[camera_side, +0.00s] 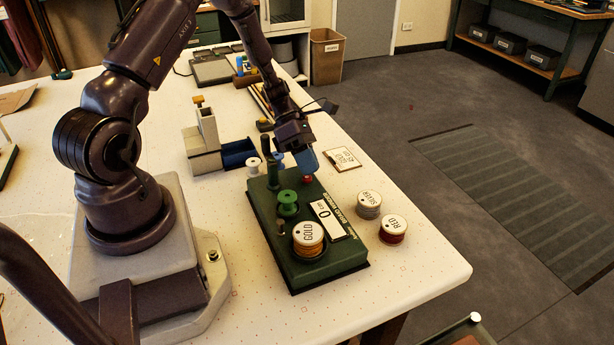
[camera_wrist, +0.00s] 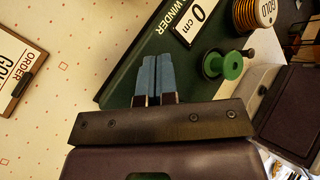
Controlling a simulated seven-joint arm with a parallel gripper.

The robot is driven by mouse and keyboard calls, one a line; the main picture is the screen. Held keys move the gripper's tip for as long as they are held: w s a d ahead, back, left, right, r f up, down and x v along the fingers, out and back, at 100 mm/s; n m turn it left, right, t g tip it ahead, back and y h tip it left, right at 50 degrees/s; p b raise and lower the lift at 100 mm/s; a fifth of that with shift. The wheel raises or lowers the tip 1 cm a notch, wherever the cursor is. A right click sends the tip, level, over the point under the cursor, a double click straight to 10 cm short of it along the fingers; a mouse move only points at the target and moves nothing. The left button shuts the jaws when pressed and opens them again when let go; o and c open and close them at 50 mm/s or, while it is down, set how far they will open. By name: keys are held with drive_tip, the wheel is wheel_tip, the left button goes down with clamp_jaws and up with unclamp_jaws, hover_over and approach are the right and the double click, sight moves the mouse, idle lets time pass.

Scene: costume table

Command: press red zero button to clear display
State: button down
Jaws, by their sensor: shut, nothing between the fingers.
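The dark green winder (camera_side: 320,262) stands near the front right of the table. Its white display (camera_side: 327,218) reads 0 cm and also shows in the wrist view (camera_wrist: 199,18). The red button (camera_side: 307,179) shows at the winder's far end, just below my blue fingertips. My gripper (camera_side: 307,168) is shut and empty, pointing down at the button. In the wrist view my closed blue fingers (camera_wrist: 154,75) are over the winder's edge, and the button is hidden. I cannot tell whether the fingertips touch it.
A gold spool (camera_side: 308,240) sits on the winder beside a green reel (camera_side: 287,203). Silver (camera_side: 369,205) and red (camera_side: 393,229) spools stand to the right. An order clipboard (camera_side: 342,158) lies behind them. A grey-and-blue box (camera_side: 238,153) stands left of the gripper.

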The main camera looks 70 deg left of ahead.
drive_tip(key=shift+r, duration=0.5)
drive_tip(key=shift+r, duration=2.5)
